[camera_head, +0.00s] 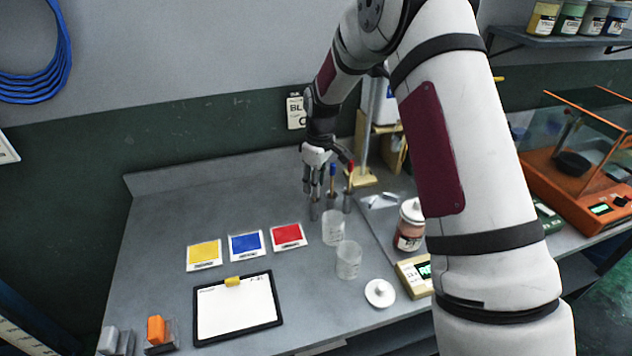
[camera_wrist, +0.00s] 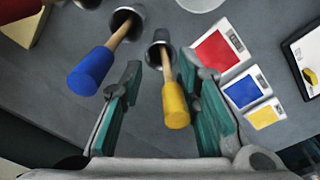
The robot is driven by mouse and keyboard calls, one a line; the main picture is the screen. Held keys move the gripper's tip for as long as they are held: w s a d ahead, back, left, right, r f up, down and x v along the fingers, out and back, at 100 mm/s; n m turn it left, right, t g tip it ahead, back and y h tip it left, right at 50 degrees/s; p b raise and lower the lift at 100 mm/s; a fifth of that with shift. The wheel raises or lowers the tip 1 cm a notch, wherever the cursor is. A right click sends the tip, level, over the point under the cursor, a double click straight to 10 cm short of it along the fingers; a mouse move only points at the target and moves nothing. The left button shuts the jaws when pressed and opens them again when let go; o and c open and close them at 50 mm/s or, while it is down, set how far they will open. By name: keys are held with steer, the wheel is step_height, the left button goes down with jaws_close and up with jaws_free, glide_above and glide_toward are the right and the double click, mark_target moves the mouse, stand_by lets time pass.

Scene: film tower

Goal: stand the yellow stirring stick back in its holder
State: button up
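The yellow stirring stick (camera_wrist: 175,105) shows in the wrist view, a wooden shaft with a yellow handle end. Its lower end is in a small dark metal holder (camera_wrist: 159,46). My gripper (camera_wrist: 162,64) is open, with a teal-padded finger on each side of the stick. The yellow handle is nearer the right finger, and a gap shows on the left. In the head view my gripper (camera_head: 314,182) points down over the holder (camera_head: 315,211), and its fingers hide most of the yellow stick.
A blue stick (camera_head: 332,172) and a red stick (camera_head: 350,167) stand in holders close to the right. Two clear beakers (camera_head: 333,228) stand in front. Yellow, blue and red cards (camera_head: 204,254) and a clipboard (camera_head: 238,326) lie left. A wooden stand (camera_head: 362,177) is behind.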

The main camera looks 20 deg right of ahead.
step_height(320, 180, up, 8)
steer(key=shift+s+d, duration=0.15)
steer(key=shift+s, duration=0.15)
stand_by(0.4)
stand_by(0.4)
